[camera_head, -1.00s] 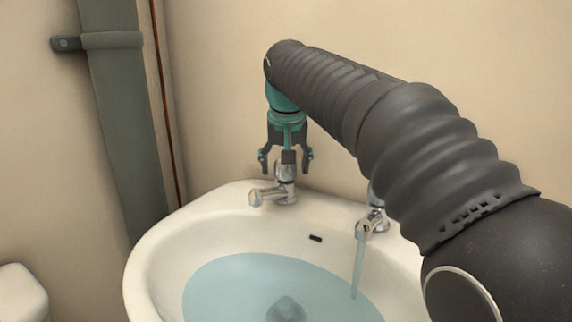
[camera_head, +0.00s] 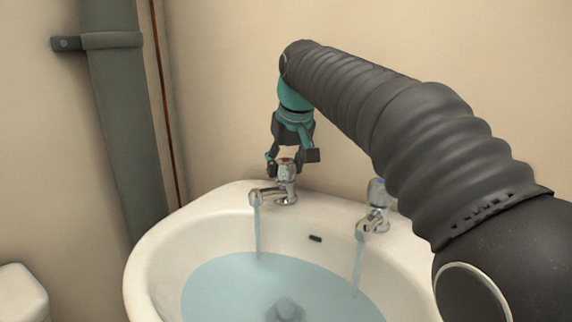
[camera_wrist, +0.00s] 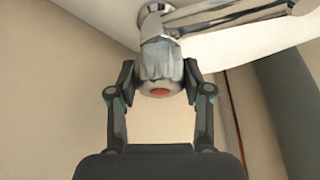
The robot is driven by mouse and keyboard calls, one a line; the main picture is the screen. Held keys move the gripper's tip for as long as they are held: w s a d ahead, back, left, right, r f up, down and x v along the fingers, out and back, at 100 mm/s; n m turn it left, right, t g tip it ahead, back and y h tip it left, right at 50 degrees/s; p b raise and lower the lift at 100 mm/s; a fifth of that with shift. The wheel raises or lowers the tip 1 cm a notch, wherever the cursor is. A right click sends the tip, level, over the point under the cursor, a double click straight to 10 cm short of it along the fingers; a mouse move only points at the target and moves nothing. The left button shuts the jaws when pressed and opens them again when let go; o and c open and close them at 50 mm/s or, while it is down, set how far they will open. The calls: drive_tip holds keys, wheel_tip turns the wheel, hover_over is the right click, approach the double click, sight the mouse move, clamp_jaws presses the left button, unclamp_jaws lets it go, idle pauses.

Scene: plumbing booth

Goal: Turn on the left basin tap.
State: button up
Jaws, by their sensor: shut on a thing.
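The left basin tap (camera_head: 272,194) stands on the basin's back rim, and a stream of water (camera_head: 257,232) runs from its spout. Its faceted knob (camera_head: 287,168) has a red-marked top. In the wrist view the knob (camera_wrist: 160,68) sits between my fingers, with the red mark facing the camera and the chrome spout (camera_wrist: 235,20) reaching right. My gripper (camera_head: 291,161) comes down from above and is shut on the knob. It also shows in the wrist view (camera_wrist: 160,85), one finger on each side.
The right tap (camera_head: 373,220) also runs water. The white basin (camera_head: 150,258) holds water (camera_head: 225,285) and has a dark overflow slot (camera_head: 315,239). The wall is close behind. A grey pipe (camera_head: 125,120) stands at left, and a white object (camera_head: 20,293) is at lower left.

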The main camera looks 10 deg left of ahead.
drive_tip(key=n+g+y, duration=0.1)
drive_tip(key=n, duration=0.3)
drive_tip(key=shift+n+g+y, duration=0.3)
drive_tip(key=shift+n+g, duration=0.4)
drive_tip(key=shift+n, duration=0.9)
drive_tip(key=o, duration=1.2)
drive_tip(key=shift+c, duration=0.2)
drive_tip(key=v, duration=0.7)
drive_tip(key=shift+d+r, duration=0.1)
drive_tip(key=shift+r, duration=0.05)
